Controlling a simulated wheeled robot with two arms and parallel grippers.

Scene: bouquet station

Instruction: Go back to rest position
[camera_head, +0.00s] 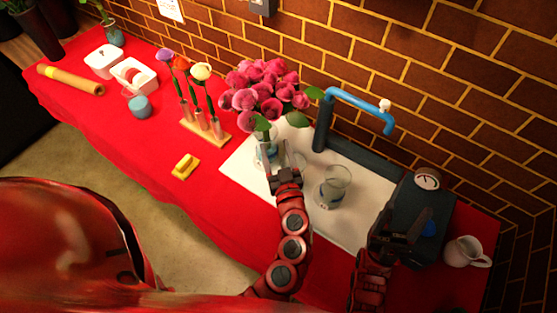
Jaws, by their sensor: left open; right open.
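My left gripper (286,163) is open at the front of the white mat, just in front of a glass vase (262,156). A bouquet of pink and red roses (262,90) rises above that vase; the gripper partly hides the vase and stems. I cannot tell whether the fingers touch the glass. My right gripper (405,226) is open at the right, in front of the dark box with a dial (427,180), and overlaps it in the picture. I see nothing held in it.
A glass beaker (332,187) stands on the white mat (318,225) between my grippers. A blue tap (355,100) is behind it. A white jug (465,252) stands far right. A wooden flower stand (206,133) and a yellow block (185,167) are left on the red cloth (150,150).

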